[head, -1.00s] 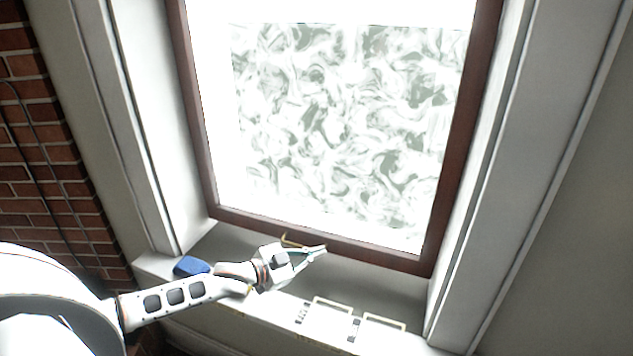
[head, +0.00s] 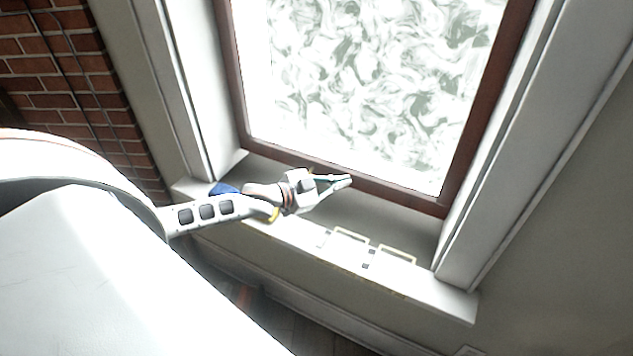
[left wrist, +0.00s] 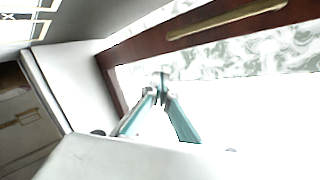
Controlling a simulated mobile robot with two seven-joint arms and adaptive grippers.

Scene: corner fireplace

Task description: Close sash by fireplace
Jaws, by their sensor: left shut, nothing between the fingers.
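The sash is a dark brown wooden frame (head: 400,196) around bright, swirl-patterned glass (head: 380,80). Its bottom rail runs just above the grey inner sill in the head view. In the left wrist view the brown rail (left wrist: 150,45) carries a long brass handle (left wrist: 225,20). My left gripper (head: 346,181) is shut and empty, its tips in front of the bottom rail in the head view. In the left wrist view its teal fingers meet (left wrist: 162,78) below the rail in the picture, apart from the handle. I cannot tell whether the tips touch the sash. My right gripper is not in view.
A blue object (head: 222,189) lies on the white sill ledge (head: 440,292), partly behind my arm. Two thin brass-coloured rectangular outlines (head: 397,253) show on the ledge. Deep white casing (head: 530,150) flanks the window, and a brick wall (head: 70,80) stands at left.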

